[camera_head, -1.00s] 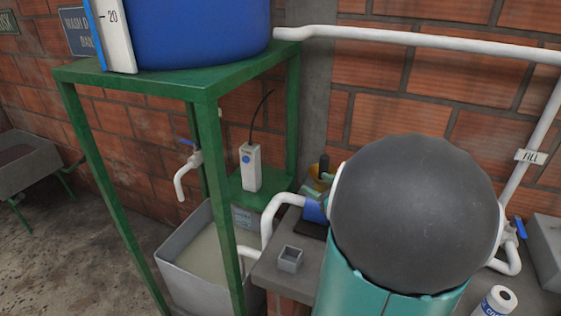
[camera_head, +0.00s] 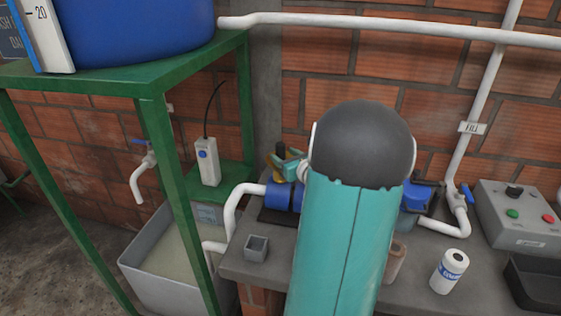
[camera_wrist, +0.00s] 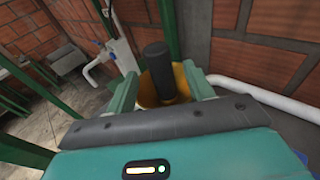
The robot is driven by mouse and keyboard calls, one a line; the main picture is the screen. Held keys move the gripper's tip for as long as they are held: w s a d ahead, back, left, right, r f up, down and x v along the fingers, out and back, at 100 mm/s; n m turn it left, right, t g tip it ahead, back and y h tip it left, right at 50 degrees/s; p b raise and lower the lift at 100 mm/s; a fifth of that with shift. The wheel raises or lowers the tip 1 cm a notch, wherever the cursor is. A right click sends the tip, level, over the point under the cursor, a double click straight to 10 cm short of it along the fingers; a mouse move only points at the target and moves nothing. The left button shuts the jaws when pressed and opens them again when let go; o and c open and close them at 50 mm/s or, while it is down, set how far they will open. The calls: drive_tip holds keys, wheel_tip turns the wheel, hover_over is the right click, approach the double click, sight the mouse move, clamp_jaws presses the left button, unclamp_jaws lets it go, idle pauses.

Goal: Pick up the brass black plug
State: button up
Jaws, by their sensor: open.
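The brass black plug (camera_head: 281,149) shows in the head view behind the blue pump at the left of my arm, its lower part mostly hidden. In the wrist view the plug (camera_wrist: 157,68) stands roughly upright, a black cylinder rising from a wider brass base. My gripper (camera_wrist: 160,83) is open, with one teal finger on each side of the plug. I cannot tell whether either finger touches it. In the head view my gripper (camera_head: 290,165) is a small teal shape beside the plug, partly hidden by my arm.
White pipes, a blue pump (camera_head: 283,197) and a small grey square cup (camera_head: 256,247) are near my arm on the bench. A white bottle (camera_head: 449,271) and a control box (camera_head: 517,215) stand to the right. A green stand (camera_head: 150,95) is to the left.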

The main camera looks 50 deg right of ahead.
sight(283, 154)
drive_tip(key=x, duration=0.3)
drive_tip(key=shift+w+d, duration=0.1)
drive_tip(key=c, duration=1.1)
